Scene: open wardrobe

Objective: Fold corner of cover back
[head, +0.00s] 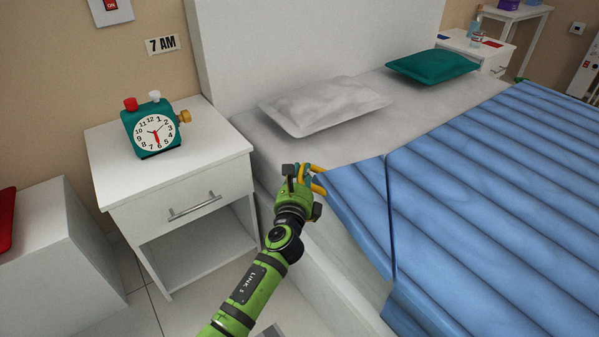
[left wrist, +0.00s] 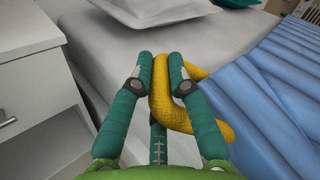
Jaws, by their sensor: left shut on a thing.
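The blue quilted cover (head: 480,180) lies over the right part of the bed. Its near corner flap (head: 358,205) is marked off by a dark seam and lies flat toward the bed's near edge. A yellow loop handle (head: 318,188) sits at the flap's left tip; it also shows in the left wrist view (left wrist: 184,113), next to the cover (left wrist: 275,100). My left gripper (head: 303,171) has its two teal fingers (left wrist: 160,63) shut on the handle, above the mattress edge. My right gripper is in neither view.
A white nightstand (head: 120,180) with a teal alarm clock (head: 155,126) stands left of the bed. A white pillow (head: 322,105) and a green pillow (head: 432,66) lie at the head. The grey mattress (head: 385,128) between pillows and cover is bare.

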